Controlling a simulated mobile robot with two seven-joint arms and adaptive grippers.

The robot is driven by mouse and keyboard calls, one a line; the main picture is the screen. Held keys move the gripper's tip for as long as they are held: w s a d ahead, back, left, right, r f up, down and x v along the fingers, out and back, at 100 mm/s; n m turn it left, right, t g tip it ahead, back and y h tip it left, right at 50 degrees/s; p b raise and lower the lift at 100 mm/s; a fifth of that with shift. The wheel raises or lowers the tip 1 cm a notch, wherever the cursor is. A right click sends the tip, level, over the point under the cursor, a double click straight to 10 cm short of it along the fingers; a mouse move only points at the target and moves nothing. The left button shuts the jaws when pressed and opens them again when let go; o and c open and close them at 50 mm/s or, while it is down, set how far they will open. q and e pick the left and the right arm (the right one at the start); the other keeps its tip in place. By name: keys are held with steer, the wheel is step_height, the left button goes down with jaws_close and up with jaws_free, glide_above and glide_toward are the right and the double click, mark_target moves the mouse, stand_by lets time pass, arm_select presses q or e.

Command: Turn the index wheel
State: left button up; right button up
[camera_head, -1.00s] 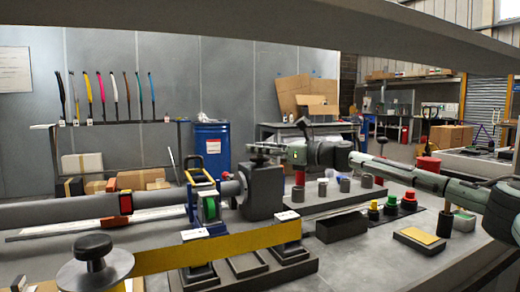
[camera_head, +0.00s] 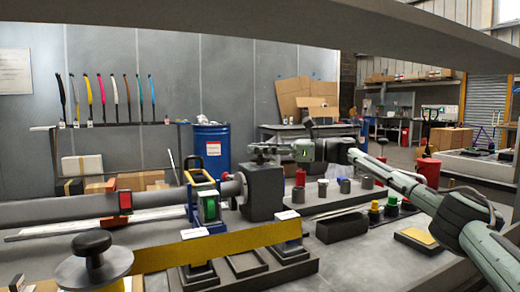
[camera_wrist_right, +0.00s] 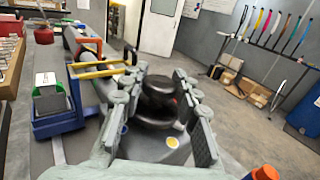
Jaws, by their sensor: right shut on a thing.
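The index wheel is a dark round wheel with a black knob (camera_wrist_right: 158,92) in the right wrist view. It sits on top of the dark grey block-shaped head (camera_head: 263,195) at the end of a long grey tube (camera_head: 70,212). My right gripper (camera_head: 262,152) reaches in from the right at the top of that head. In the wrist view the gripper (camera_wrist_right: 157,98) has one finger on each side of the knob and is shut on it. The fingers hide part of the wheel. My left gripper is not in view.
A blue clamp with a green part (camera_head: 208,208) stands left of the head.

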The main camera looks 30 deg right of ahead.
steer(key=o, duration=1.2)
steer(key=shift+c, duration=0.2)
steer(key=shift+d, duration=0.1)
steer(key=v, duration=1.2)
